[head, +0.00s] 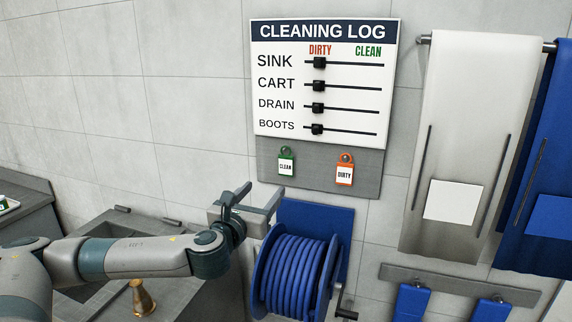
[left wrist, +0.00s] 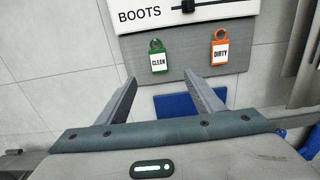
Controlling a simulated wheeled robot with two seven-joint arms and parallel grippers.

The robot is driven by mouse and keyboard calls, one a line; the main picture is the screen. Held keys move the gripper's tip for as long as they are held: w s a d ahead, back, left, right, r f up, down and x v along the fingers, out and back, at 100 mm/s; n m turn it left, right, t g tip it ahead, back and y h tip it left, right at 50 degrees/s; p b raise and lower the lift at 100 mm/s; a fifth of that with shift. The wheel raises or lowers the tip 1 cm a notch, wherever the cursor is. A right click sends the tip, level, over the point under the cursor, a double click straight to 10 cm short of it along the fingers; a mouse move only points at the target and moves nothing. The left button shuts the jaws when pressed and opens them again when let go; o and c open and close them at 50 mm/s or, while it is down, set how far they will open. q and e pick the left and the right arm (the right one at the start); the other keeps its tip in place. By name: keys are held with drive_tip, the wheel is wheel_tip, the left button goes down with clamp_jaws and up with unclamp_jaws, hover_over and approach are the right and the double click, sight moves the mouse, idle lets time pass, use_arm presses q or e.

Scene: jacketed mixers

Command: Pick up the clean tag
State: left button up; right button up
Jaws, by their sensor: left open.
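The clean tag (head: 286,163) is green with a white label and hangs on the grey strip below the cleaning log board (head: 320,85). The orange dirty tag (head: 345,171) hangs to its right. In the left wrist view the clean tag (left wrist: 158,58) lies beyond the fingertips, between their lines, nearer the left finger. The dirty tag (left wrist: 220,50) is further right. My left gripper (head: 261,197) is open and empty, below and slightly left of the clean tag, apart from it. It also shows in the left wrist view (left wrist: 161,87). My right gripper is not in view.
White (head: 470,120) and blue aprons hang on a rail at right. A sink counter (head: 110,225) with a brass fitting (head: 142,298) stands at lower left. The wall left of the board is bare.

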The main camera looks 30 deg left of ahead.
use_arm(q)
drive_tip(key=p, duration=0.6)
approach(285, 163)
drive_tip(key=w, duration=0.2)
drive_tip(key=shift+w+r, duration=0.1)
drive_tip(key=shift+w, duration=0.25)
drive_tip(key=p+x, duration=0.3)
drive_tip(key=shift+w+a+r, duration=0.15)
drive_tip(key=shift+w+a, duration=0.35)
drive_tip(key=shift+w, duration=0.5)
drive_tip(key=shift+f, duration=0.2)
drive_tip(key=c, duration=1.1)
